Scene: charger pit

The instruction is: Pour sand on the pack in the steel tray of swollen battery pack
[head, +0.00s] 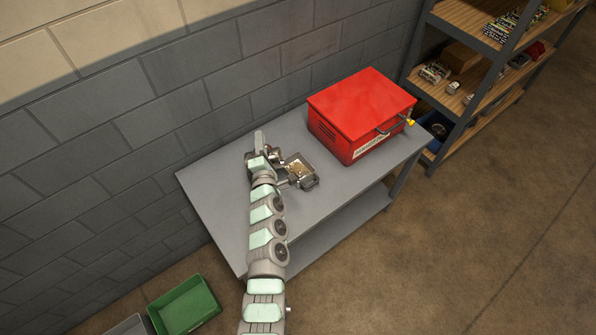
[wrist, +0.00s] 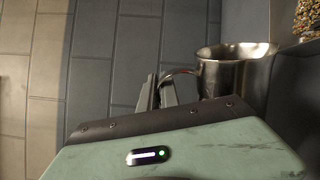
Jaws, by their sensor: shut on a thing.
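My gripper (wrist: 166,90) is shut on the handle of a steel jug (wrist: 234,72), seen in the wrist view. The wall's brick courses run up and down in that view, so the jug appears tipped well onto its side. Its inside is mostly hidden. In the head view my gripper (head: 259,152) is over the left part of the table, beside a small steel tray (head: 314,183) with tan, grainy-looking contents. The pack cannot be made out clearly there. Speckled grains (wrist: 308,15) show at the top right corner of the wrist view, past the jug's mouth.
A red metal box (head: 362,108) with a handle stands on the grey table (head: 340,190), right of the tray. A block wall (head: 200,90) runs behind. Shelves (head: 475,65) stand at the right; a green bin (head: 185,305) is on the floor.

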